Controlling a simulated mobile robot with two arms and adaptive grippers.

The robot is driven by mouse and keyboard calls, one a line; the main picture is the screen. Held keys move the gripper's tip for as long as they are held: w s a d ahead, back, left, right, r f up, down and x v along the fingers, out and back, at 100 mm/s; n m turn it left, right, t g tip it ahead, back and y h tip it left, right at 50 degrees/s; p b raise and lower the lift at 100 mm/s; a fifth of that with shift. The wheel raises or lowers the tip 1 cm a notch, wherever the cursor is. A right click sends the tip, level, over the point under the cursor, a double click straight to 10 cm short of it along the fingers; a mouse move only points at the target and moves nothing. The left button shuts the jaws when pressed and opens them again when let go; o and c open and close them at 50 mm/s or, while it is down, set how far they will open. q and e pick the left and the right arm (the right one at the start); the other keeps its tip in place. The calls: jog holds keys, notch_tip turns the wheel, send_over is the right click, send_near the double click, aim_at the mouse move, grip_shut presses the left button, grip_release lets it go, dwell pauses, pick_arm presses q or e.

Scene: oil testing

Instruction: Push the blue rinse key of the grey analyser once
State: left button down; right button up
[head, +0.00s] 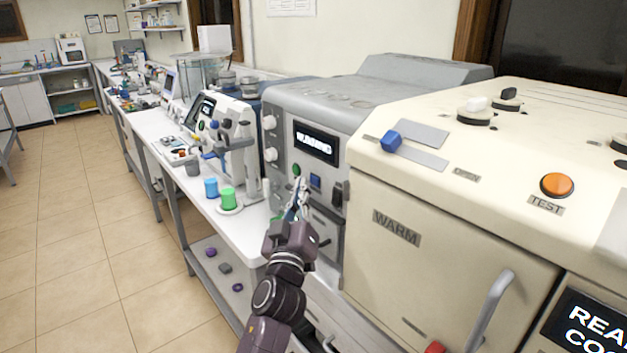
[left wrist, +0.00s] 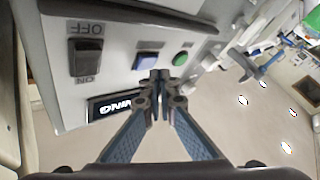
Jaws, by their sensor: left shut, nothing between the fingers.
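The grey analyser (head: 345,101) stands on the bench between a white device and a cream cabinet. Its front carries a lit display (head: 316,143), a green key (head: 296,170) and, to the right of it, the square blue rinse key (head: 315,181). My left gripper (head: 300,186) is in front of this panel, fingers shut and empty, just left of the blue key in the head view. In the left wrist view the shut fingertips (left wrist: 159,78) appear near the blue key (left wrist: 146,61); I cannot tell whether they touch it. My right gripper is not in view.
A black on/off switch (left wrist: 86,58) sits beside the blue key. The cream cabinet (head: 440,200) with a WARM label stands close on the right. Blue and green containers (head: 228,198) stand on the bench to the left. The floor at left is clear.

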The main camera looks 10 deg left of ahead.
pick_arm(q)
jog(key=shift+s, duration=0.1)
jog(key=s+a+p, duration=0.1)
jog(key=s, duration=0.1)
jog(key=s+a+p, duration=0.1)
jog(key=s+a, duration=0.1)
jog(key=shift+a, duration=0.1)
dwell(0.5)
dwell(0.4)
